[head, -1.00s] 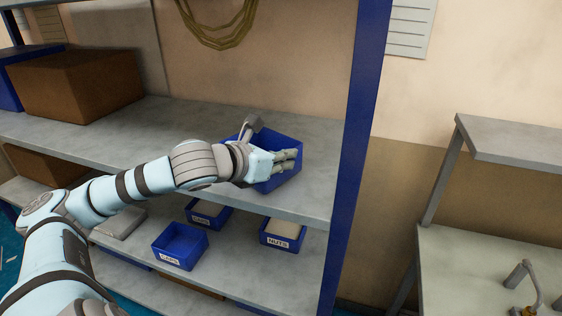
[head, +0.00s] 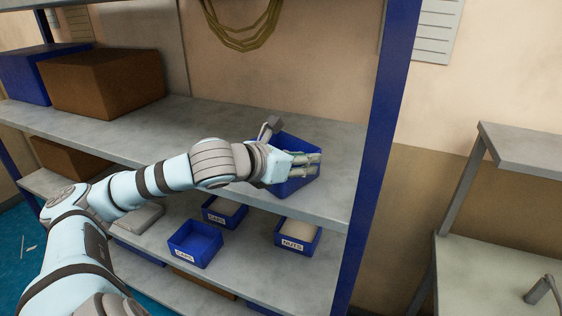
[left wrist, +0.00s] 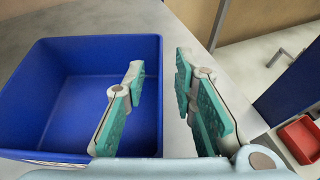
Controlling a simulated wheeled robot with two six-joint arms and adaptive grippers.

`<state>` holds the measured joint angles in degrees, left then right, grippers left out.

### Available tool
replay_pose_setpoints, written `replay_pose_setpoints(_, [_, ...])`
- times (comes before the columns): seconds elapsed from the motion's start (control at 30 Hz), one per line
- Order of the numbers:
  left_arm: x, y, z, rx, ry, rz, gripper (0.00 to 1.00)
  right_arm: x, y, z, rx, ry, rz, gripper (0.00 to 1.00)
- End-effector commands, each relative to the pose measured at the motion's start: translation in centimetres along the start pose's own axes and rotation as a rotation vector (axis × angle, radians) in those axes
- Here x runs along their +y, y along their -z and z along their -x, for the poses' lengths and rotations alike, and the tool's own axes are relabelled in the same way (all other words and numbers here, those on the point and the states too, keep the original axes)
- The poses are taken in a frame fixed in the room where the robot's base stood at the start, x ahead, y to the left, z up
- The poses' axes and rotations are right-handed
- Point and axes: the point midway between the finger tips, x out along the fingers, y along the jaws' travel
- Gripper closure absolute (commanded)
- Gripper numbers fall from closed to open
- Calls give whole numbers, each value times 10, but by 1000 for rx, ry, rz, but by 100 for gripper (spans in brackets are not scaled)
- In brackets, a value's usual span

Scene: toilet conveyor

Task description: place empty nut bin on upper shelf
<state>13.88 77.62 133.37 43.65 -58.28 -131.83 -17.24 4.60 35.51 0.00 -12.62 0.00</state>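The empty blue bin (head: 298,143) sits on the upper shelf (head: 215,115), near its right end. In the left wrist view the bin (left wrist: 60,95) is empty inside and stands on the grey surface. My left gripper (head: 311,165) is at the bin's wall. In the left wrist view its fingers (left wrist: 159,62) are spread, one inside the bin and one outside, with the side wall between them and gaps showing. The bin's label is mostly hidden. My right gripper is not in view.
On the lower shelf stand a nuts bin (head: 297,236), a caps bin (head: 224,212) and an empty caps bin (head: 195,243). A brown box (head: 105,82) is on the upper shelf's left. A blue post (head: 385,130) bounds the right. A red bin (left wrist: 302,138) shows in the wrist view.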

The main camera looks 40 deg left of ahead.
Motion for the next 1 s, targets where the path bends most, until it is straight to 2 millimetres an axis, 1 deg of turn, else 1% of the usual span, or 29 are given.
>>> replay_pose_setpoints(0.03, [0, 6, -2, -3, 1, -3, 75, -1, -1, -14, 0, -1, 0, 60])
replay_pose_setpoints(0.17, [1, 10, 3, -3, 4, -9, 75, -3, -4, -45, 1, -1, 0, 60])
replay_pose_setpoints(0.3, [0, 14, 14, -2, 6, -11, 75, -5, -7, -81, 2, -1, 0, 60])
replay_pose_setpoints(0.37, [1, 16, 20, -3, 2, -9, 75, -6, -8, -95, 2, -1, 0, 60])
replay_pose_setpoints(0.4, [-1, 15, 25, -13, 5, -8, 75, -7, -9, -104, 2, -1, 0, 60])
replay_pose_setpoints(0.47, [-8, 4, 38, -45, 34, -14, 75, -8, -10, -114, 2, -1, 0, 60])
replay_pose_setpoints(0.53, [-9, -2, 56, -73, 39, -18, 75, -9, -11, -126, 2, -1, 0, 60])
replay_pose_setpoints(0.7, [-2, -22, 107, -146, 21, -10, 75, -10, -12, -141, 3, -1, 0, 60])
replay_pose_setpoints(0.8, [2, -30, 130, -176, 9, 2, 75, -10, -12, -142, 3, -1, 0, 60])
replay_pose_setpoints(0.9, [3, -34, 142, -192, 7, 10, 75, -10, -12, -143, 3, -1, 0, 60])
replay_pose_setpoints(1.0, [3, -36, 145, -196, 6, 14, 75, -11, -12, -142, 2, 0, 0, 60])
